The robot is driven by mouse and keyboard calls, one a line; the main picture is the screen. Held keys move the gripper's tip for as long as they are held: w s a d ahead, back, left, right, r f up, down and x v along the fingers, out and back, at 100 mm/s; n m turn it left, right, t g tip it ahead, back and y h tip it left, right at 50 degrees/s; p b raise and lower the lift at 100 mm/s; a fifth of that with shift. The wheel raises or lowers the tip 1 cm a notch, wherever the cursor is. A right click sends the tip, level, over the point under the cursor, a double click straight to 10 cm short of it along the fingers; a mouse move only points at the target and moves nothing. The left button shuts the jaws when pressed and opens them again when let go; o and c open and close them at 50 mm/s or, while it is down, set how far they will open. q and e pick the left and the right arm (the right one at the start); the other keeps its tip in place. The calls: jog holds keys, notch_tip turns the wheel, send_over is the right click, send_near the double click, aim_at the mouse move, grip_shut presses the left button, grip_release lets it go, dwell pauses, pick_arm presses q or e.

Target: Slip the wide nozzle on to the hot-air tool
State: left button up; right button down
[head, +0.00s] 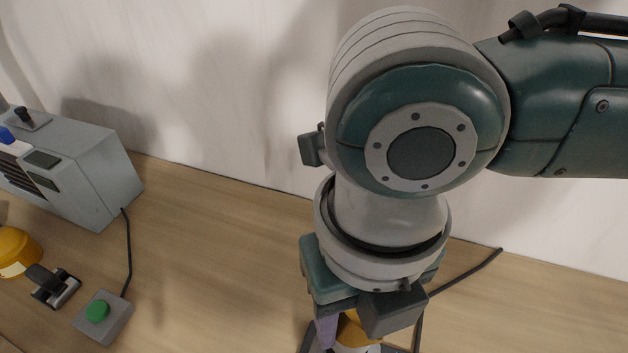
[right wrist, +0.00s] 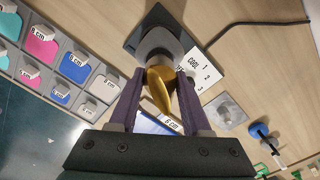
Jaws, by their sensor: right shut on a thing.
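My right gripper (right wrist: 160,78) is shut on a gold-yellow flared piece, which looks like the wide nozzle (right wrist: 158,92), held between its two purple fingers. Straight beyond it in the right wrist view is a rounded grey barrel, which looks like the hot-air tool (right wrist: 157,43), on a dark square base. The nozzle's far end overlaps the barrel in this view; I cannot tell whether it is on it or only in front of it. In the head view my right gripper (head: 340,335) is mostly hidden by my wrist, at the bottom edge. My left gripper is not in view.
In the right wrist view, a rack of coloured pieces labelled in cm (right wrist: 75,65) stands at left and a card reading COOL (right wrist: 200,70) lies at right.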

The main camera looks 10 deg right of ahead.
jog(key=shift+f+b, duration=0.3)
jog(key=shift+f, duration=0.25)
jog(key=shift+f, duration=0.15)
dwell(0.5)
jog(key=shift+f+b, duration=0.4)
jog(key=shift+f, duration=0.3)
dwell(0.3)
jog(key=shift+c, duration=1.4)
grip_release()
